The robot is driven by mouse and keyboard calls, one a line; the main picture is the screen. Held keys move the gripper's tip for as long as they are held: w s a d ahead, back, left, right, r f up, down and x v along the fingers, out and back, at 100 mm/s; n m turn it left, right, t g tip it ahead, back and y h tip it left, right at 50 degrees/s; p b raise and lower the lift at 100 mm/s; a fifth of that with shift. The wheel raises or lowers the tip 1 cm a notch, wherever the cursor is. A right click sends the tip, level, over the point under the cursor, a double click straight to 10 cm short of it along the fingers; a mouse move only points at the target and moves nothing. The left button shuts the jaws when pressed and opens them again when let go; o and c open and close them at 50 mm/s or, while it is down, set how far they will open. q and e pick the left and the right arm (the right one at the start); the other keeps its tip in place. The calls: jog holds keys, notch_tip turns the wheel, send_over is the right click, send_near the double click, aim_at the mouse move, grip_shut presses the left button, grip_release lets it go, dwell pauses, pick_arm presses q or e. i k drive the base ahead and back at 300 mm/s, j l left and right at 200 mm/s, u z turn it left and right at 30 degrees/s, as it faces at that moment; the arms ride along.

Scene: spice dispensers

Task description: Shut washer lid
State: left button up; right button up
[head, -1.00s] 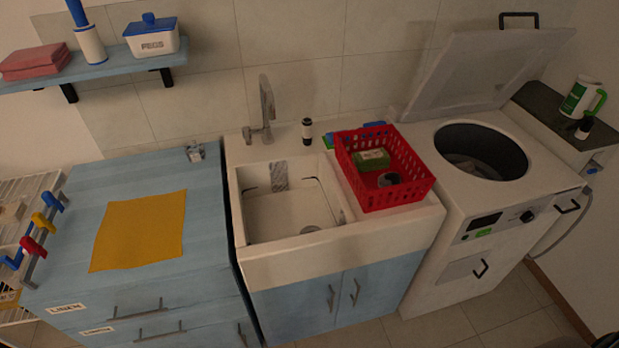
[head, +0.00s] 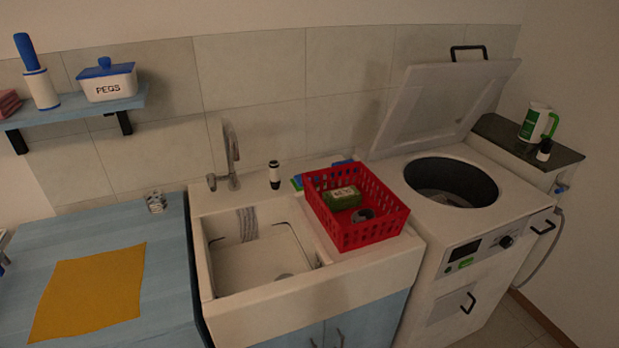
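The white top-loading washer (head: 480,243) stands at the right of the head view. Its lid (head: 444,103) is raised and leans back toward the tiled wall, with a black handle (head: 468,49) at its top edge. The round drum opening (head: 451,184) is uncovered, and something greyish lies inside, too dark to make out. The front panel has a dark display, a green mark and a black knob (head: 506,242). Neither of my grippers is in view.
A red basket (head: 359,234) with a green item sits on the sink's right side, close to the washer. A dark shelf (head: 527,143) with a green and white jug (head: 537,122) and a small dark bottle adjoins the washer's right. The wall stands behind the lid.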

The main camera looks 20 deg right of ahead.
aim_at(500, 72)
jog(key=z, duration=1.6)
jog(key=i+l+z, duration=0.6)
jog(key=i, duration=0.15)
